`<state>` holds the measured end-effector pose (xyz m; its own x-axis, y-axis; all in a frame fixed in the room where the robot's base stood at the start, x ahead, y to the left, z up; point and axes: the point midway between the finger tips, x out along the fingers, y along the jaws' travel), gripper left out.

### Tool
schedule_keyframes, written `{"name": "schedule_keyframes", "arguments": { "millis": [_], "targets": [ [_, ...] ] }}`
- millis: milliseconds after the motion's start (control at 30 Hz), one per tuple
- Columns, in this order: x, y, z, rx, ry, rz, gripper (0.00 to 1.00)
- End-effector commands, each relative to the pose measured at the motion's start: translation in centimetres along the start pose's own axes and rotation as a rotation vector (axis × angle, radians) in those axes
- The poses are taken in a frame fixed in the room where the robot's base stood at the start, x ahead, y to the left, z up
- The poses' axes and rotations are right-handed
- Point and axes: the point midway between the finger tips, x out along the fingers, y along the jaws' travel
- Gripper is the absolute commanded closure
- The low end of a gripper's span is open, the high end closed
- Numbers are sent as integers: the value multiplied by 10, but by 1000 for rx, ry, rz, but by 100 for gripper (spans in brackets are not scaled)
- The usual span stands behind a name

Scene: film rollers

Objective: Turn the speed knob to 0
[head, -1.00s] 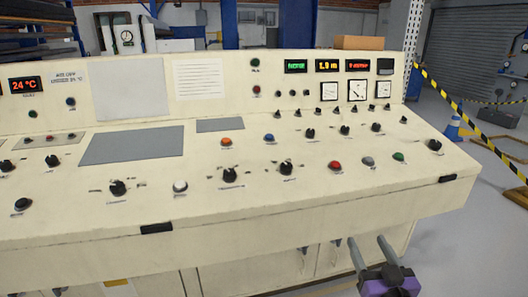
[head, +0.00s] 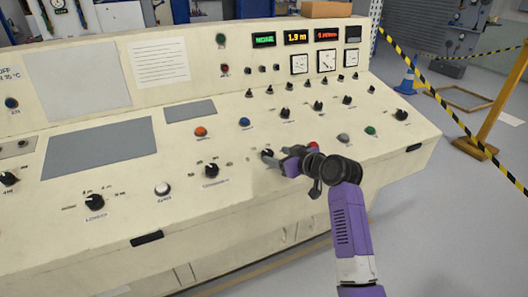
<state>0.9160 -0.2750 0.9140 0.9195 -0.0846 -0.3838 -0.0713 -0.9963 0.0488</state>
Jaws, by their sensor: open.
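A black rotary knob (head: 267,154) sits on the cream console's sloping panel, right of the middle. Its label is too small to read, so I cannot tell for sure whether it is the speed knob or what it is set to. My gripper (head: 277,160) is open and reaches in from the right, low over the panel, with its fingertips right at this knob. I cannot tell whether they touch it. Two similar black knobs stand to the left, one nearer (head: 211,170) and one farther (head: 95,203).
A red button (head: 314,146) is partly hidden behind my gripper. Other buttons lie around it: white (head: 162,189), blue (head: 244,121), orange (head: 201,131), grey (head: 343,138) and green (head: 370,130). Small black knobs line the back. A yellow-black barrier tape (head: 440,105) hangs at the right.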

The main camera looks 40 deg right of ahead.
Motion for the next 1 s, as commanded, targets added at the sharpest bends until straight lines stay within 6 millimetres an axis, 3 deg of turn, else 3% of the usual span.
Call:
{"name": "schedule_keyframes", "arguments": {
  "millis": [400, 833, 1000],
  "targets": [
    [57, 0, 0, 1, 0, 1, 41],
    [67, 0, 0, 1, 1, 3, 41],
    [66, 0, 0, 1, 1, 3, 72]
  ]
}}
